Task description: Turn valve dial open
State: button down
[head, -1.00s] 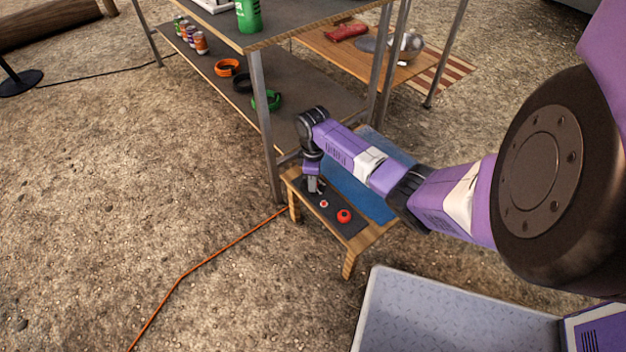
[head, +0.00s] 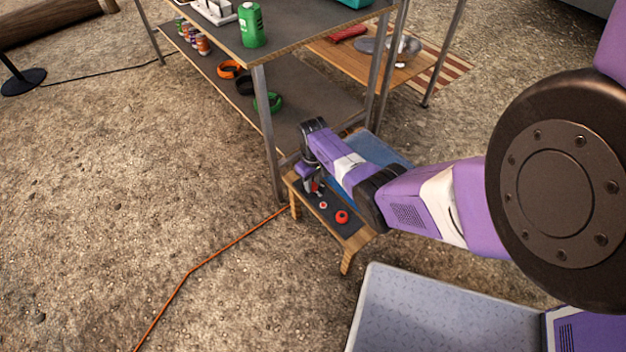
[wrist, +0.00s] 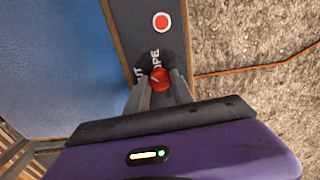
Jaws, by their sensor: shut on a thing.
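A small wooden bench (head: 351,243) stands low on the ground with a dark panel on it. In the wrist view a red dial (wrist: 160,79) sits on the dark panel (wrist: 146,14), on a dark round base with white lettering, partly hidden; "OPE" can be read. My gripper (wrist: 162,85) points down and is shut on the red dial, one finger on each side. In the head view my gripper (head: 311,187) is at the far end of the panel. A red button with a white ring (wrist: 161,22) lies beyond the dial. The dial's exact angle is hard to tell.
A red knob (head: 342,216) sits at the panel's near end. A blue surface (head: 385,151) lies beside the panel. A metal-legged shelf (head: 262,120) stands close behind my gripper. An orange cord (head: 188,273) crosses the open gravel.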

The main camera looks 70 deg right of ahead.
aim_at(313, 185)
jog(key=m+p, duration=0.1)
jog(key=m, duration=0.3)
jog(key=shift+m, duration=2.2)
jog(key=c, duration=1.1)
grip_release()
notch_tip(313, 185, up, 8)
jog(key=p, duration=0.4)
jog(key=shift+f, duration=0.1)
